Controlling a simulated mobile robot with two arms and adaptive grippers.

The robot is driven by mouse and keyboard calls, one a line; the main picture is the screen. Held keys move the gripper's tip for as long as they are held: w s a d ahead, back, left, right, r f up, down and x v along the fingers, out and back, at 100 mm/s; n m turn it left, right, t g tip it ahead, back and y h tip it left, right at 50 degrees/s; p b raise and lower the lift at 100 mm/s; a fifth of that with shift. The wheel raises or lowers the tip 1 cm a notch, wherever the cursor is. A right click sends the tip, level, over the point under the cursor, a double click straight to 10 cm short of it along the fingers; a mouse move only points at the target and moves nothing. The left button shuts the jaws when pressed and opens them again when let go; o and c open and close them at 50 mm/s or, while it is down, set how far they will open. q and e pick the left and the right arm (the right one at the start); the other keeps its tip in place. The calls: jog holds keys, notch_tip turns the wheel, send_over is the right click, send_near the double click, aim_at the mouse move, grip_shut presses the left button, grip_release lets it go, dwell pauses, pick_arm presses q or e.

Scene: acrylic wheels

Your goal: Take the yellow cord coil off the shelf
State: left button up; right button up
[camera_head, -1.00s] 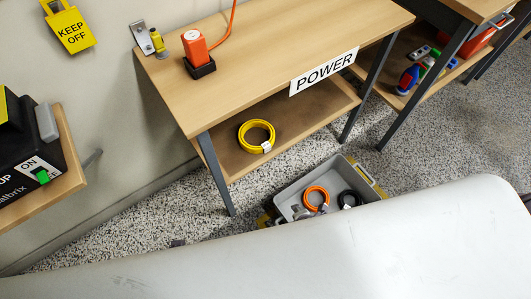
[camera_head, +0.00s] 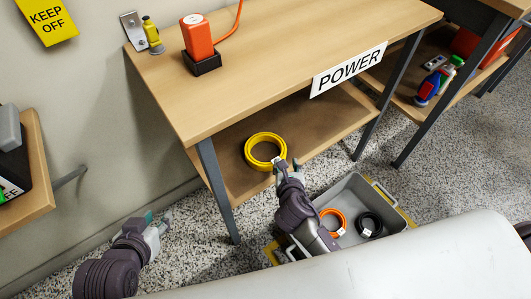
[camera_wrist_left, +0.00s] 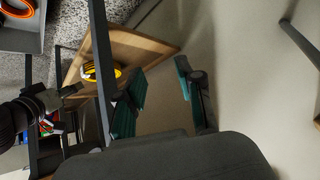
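The yellow cord coil (camera_head: 249,159) lies on the lower wooden shelf (camera_head: 240,184) under the table, with a white tag on its near right side. My right gripper (camera_head: 288,165) is at the coil's near right edge, by the tag, with its fingers apart. I cannot tell whether it touches the coil. The coil also shows in the left wrist view (camera_wrist_left: 104,73), partly hidden by a table leg. My left gripper (camera_head: 156,222) is open and empty, left of the shelf. Its teal finger pads stand wide apart in the left wrist view (camera_wrist_left: 160,85).
A grey bin (camera_head: 352,188) with an orange coil (camera_head: 324,212) and a black coil (camera_head: 359,219) stands on the floor, close to my right arm. The table leg (camera_head: 217,190) stands between my grippers. The tabletop (camera_head: 290,65) overhangs the shelf.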

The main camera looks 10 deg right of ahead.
aim_at(283, 148)
jog(key=b+x, duration=0.1)
jog(key=x, duration=0.3)
jog(key=shift+w+f, duration=0.15)
jog(key=shift+w, duration=0.05)
jog(key=shift+w+f+b, duration=0.1)
jog(key=shift+w+b, duration=0.1)
jog(key=shift+b, duration=0.15)
jog(key=b+x, duration=0.2)
jog(key=x, duration=0.3)
jog(key=shift+w, duration=0.15)
grip_shut()
pick_arm(q)
jog(key=w+d+r+t+h, duration=0.1)
jog(key=w+d+r+t, duration=0.1)
jog(key=r+t, duration=0.3)
jog(key=w+d+r+t+h, duration=0.2)
jog(key=w+r+t, duration=0.2)
jog(key=r, duration=0.7)
jog(key=shift+w+m+t, duration=0.25)
jog(key=shift+m+t, duration=0.05)
jog(key=shift+t, duration=0.9)
